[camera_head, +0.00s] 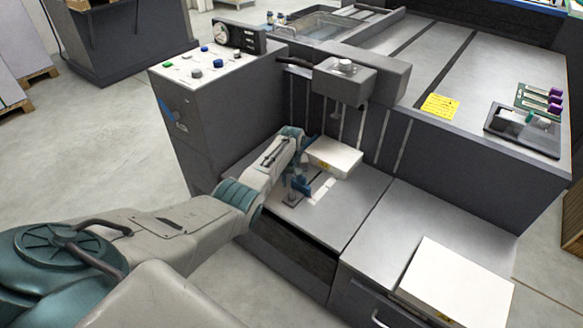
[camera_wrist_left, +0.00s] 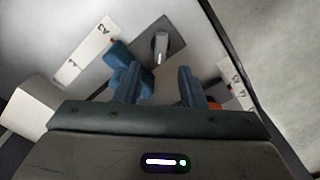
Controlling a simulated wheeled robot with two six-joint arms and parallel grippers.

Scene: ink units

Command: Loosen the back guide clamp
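In the left wrist view, a grey upright lever or knob (camera_wrist_left: 161,45) stands on a dark square plate (camera_wrist_left: 172,34); it looks like a guide clamp, but I cannot tell if it is the back one. A blue piece (camera_wrist_left: 120,52) sits left of it. My left gripper (camera_wrist_left: 160,76) is open, its two fingers apart, with the grey lever just beyond the gap and nothing between them. In the head view my left gripper (camera_head: 298,186) is low over the machine's feed table (camera_head: 345,210), partly hiding the clamp area. My right gripper is not in view.
A white paper stack (camera_head: 332,157) lies close beside the gripper, under the grey head unit (camera_head: 358,78). White scale strips (camera_wrist_left: 84,58) with size marks lie on the table. A button panel (camera_head: 205,66) rises behind left. Another white stack (camera_head: 457,287) is at front right.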

